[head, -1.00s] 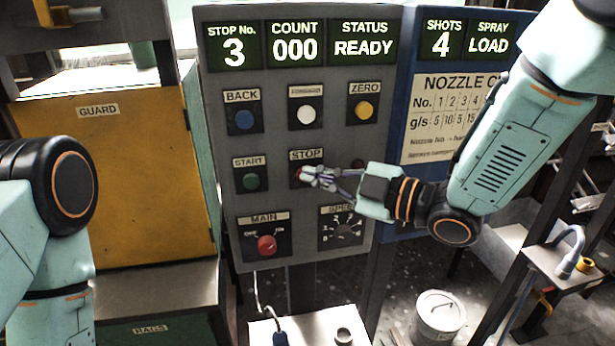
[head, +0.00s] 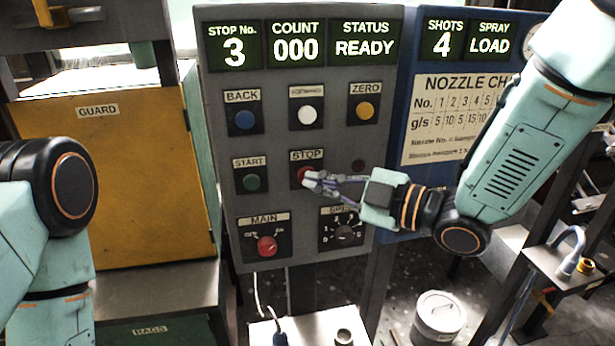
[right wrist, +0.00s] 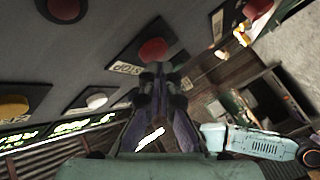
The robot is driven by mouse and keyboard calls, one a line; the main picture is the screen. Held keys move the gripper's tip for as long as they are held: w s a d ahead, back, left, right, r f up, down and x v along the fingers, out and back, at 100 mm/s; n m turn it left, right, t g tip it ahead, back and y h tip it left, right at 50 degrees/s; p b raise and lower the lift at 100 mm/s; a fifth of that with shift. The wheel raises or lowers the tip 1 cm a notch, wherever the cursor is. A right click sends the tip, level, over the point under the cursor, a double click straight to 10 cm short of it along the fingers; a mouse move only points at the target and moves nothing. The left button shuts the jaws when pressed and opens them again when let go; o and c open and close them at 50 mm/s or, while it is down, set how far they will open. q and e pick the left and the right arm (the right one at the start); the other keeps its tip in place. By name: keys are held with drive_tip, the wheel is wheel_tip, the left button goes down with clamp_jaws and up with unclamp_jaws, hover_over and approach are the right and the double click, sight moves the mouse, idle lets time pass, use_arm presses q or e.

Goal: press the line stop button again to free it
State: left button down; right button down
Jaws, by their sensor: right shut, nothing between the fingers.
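The red STOP button (head: 303,173) sits on the grey control panel (head: 290,215) under its STOP label. My right gripper (head: 312,180) is shut and empty, with its fingertips just in front of and slightly right of the button, partly covering it. In the right wrist view the red STOP button (right wrist: 152,50) shows beyond the closed fingertips (right wrist: 152,72); a small gap seems to lie between them, but contact is hard to judge. The status display (head: 363,48) reads READY. My left arm shows at the left edge; its gripper is out of view.
Near the STOP button are the green START button (head: 252,182), white button (head: 307,115), a dark red lamp or button (head: 358,166), the red MAIN switch (head: 266,246) and the SPEED knob (head: 344,232). A yellow guard (head: 115,185) stands left.

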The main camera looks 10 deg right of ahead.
drive_tip(key=shift+s+d, duration=0.15)
drive_tip(key=shift+s, duration=1.05)
drive_tip(key=shift+s+d, duration=0.1)
drive_tip(key=shift+s, duration=1.1)
